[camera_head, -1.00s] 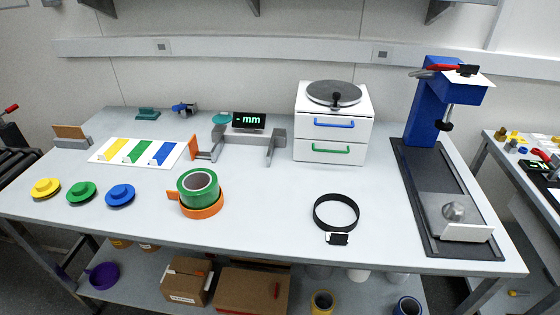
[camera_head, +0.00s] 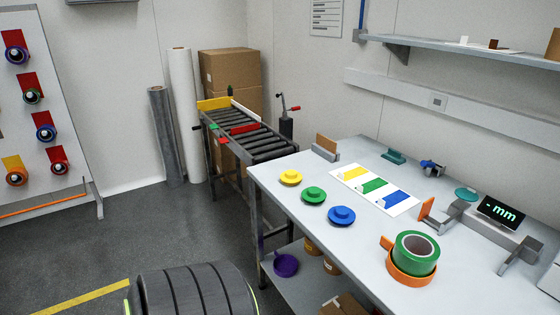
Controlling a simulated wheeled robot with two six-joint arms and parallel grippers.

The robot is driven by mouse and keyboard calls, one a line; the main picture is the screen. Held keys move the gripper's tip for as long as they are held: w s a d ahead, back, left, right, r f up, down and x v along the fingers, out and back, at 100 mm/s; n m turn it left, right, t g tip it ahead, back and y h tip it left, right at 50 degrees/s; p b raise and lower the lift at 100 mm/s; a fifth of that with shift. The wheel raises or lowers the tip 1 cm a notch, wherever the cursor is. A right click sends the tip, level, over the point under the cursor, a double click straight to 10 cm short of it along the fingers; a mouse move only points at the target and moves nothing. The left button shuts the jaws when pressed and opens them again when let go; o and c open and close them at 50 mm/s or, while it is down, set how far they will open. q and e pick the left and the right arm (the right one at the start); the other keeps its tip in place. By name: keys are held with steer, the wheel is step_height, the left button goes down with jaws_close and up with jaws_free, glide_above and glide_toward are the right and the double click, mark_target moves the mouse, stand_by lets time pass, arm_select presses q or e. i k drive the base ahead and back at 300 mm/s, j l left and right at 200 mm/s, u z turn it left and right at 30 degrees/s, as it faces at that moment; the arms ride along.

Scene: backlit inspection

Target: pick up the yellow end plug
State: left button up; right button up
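The yellow end plug (camera_head: 290,177) is a round flanged disc with a raised middle. It lies on the table (camera_head: 300,231) near its left end, in line with the green plug (camera_head: 313,195) and the blue plug (camera_head: 341,215). Nothing touches it or covers it. Neither of my grippers is in view.
A card with yellow, green and blue shapes (camera_head: 375,189) lies right of the plugs. Green tape (camera_head: 415,252) sits on an orange roll (camera_head: 411,286) at the front edge. A roller conveyor (camera_head: 245,131) stands beyond the table's left end. A dark ribbed cylinder (camera_head: 195,293) is in the foreground.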

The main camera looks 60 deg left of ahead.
mark_target(290, 176)
steer(key=u, duration=2)
